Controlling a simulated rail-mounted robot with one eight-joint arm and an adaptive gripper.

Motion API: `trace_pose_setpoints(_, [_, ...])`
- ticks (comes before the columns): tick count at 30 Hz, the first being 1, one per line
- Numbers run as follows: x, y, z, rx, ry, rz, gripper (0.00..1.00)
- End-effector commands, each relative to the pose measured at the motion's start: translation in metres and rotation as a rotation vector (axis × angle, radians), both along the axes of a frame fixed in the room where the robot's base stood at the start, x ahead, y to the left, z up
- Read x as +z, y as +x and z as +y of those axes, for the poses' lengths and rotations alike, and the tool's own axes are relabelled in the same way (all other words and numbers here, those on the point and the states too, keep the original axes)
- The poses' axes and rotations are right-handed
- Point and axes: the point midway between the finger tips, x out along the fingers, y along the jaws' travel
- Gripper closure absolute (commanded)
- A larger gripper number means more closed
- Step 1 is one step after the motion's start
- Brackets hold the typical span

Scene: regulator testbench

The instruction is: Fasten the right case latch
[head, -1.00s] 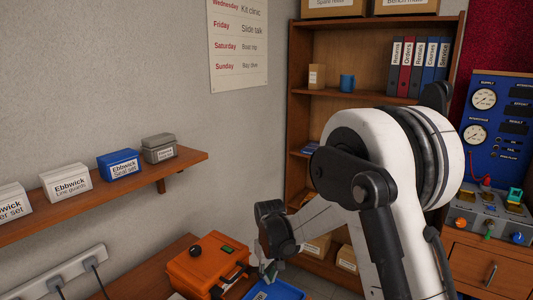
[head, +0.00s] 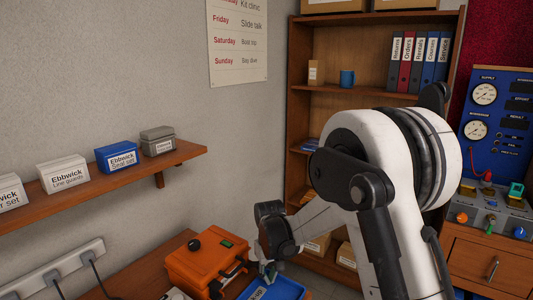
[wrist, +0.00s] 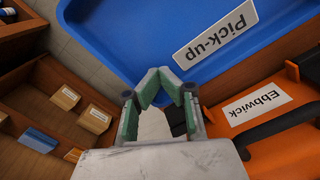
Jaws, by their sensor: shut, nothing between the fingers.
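An orange case (head: 202,264) stands on the wooden bench at the lower middle of the head view, its lid down, with a black knob on top and a dark handle on its front. In the wrist view the case (wrist: 285,148) is at the right, with its "Ebbwick" label, black handle and a black fitting near the right edge. I cannot tell whether that fitting is the right latch or how it is set. My gripper (wrist: 158,78) is shut and empty, beside the case and near the blue tray. In the head view my gripper (head: 268,272) is small and partly hidden by my arm.
A blue "Pick-up" tray (wrist: 140,40) lies right beside the case; it also shows in the head view (head: 290,290). A wall shelf (head: 110,180) with boxes is above the bench. A power strip (head: 55,270) with cables is at the lower left.

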Motion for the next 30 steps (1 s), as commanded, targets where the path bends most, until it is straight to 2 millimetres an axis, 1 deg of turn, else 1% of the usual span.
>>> trace_pose_setpoints(1, [0.001,0.002,0.003,0.001,0.003,-0.003,1.00])
trace_pose_setpoints(24, [0.008,0.013,0.023,0.005,0.009,-0.005,1.00])
trace_pose_setpoints(30, [0.010,0.015,0.024,0.004,0.007,-0.005,1.00])
